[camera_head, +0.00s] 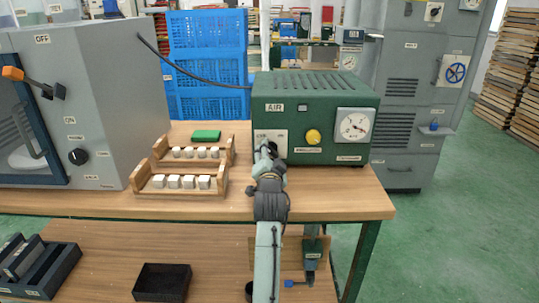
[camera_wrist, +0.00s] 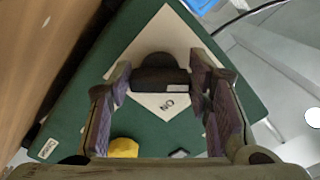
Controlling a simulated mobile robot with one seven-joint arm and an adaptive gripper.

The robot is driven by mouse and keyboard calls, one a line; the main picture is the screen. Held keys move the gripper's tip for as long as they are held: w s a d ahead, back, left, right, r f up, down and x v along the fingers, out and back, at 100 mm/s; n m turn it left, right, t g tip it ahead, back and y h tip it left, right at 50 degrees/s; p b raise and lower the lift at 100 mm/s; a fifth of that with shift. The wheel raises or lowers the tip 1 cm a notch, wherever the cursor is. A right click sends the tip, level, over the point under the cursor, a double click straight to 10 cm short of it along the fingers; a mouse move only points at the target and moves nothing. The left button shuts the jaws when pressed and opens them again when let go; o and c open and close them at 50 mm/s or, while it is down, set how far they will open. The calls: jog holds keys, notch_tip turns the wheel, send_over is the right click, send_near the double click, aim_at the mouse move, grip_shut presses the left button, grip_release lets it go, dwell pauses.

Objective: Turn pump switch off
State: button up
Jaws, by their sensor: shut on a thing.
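The pump switch is a black knob (camera_wrist: 155,72) on a white plate (camera_wrist: 155,35) on the front of the green AIR box (camera_head: 315,88). An ON label shows on the plate, close to the knob, in the wrist view. My gripper (camera_wrist: 160,80) has one finger on each side of the knob and is shut on it. In the head view my gripper (camera_head: 267,150) is at the left of the box's front and hides the knob and part of the plate. The knob's exact angle is hard to tell.
A yellow knob (camera_head: 313,136) and a round gauge (camera_head: 355,126) are to the right on the same box. Wooden racks with white blocks (camera_head: 180,182) stand to the left on the table (camera_head: 330,205). A grey cabinet (camera_head: 100,90) stands further left.

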jog(key=shift+n, duration=0.3)
jog(key=o, duration=1.1)
jog(key=shift+o, duration=0.2)
jog(key=shift+s, duration=0.1)
jog(key=s, duration=1.2)
